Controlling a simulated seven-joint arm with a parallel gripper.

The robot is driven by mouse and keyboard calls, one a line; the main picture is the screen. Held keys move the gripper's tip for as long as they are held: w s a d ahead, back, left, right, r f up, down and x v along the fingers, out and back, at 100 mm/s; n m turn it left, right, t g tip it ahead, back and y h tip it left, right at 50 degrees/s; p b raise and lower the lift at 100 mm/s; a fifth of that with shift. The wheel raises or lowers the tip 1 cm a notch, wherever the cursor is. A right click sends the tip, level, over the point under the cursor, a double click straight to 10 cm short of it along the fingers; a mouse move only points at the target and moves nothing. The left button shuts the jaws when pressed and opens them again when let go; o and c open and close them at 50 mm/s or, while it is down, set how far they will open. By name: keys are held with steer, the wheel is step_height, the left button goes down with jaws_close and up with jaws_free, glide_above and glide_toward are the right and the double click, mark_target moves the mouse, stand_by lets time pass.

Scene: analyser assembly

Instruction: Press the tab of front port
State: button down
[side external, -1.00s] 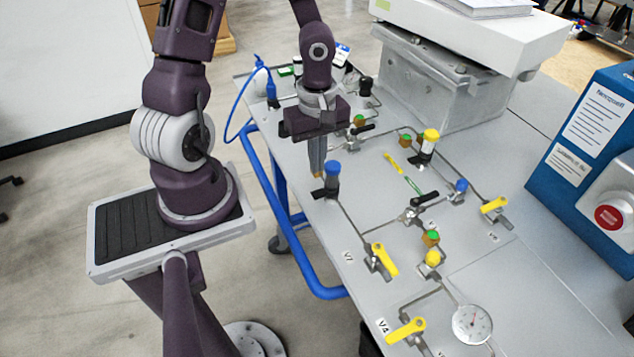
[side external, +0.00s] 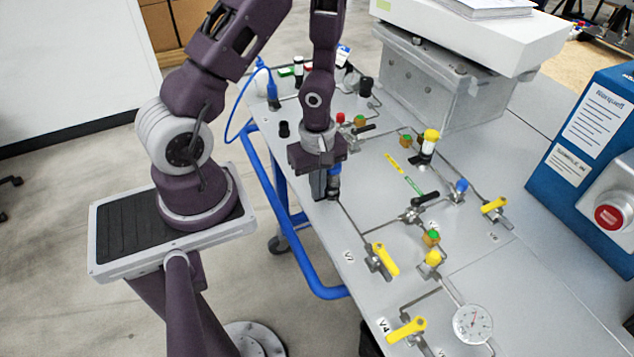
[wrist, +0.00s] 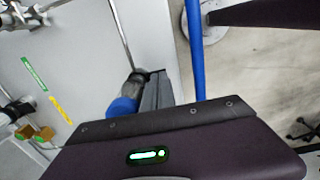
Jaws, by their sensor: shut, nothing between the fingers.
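A blue-capped port (side external: 334,180) with a dark collar stands on the bench panel near its left edge. In the wrist view its blue cap (wrist: 122,107) and dark collar (wrist: 136,82) show just left of my fingers. My gripper (side external: 319,195) is shut and empty, pointing down right beside the port. In the wrist view its closed fingertips (wrist: 155,76) are at the collar's level. The port's small dark side tab is hidden by the fingers; I cannot tell whether they touch it.
A blue cart rail (side external: 285,220) runs along the bench's left edge. Nearby are a yellow valve handle (side external: 385,259), a black-handled valve (side external: 424,200) and thin tubing. A pressure gauge (side external: 473,324) lies at the front. A grey metal box (side external: 440,85) stands behind.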

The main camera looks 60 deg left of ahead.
steer(key=shift+f, duration=0.5)
steer(key=shift+w, duration=0.1)
steer(key=shift+a+r, duration=0.1)
step_height(320, 180, up, 14)
stand_by(1.0)
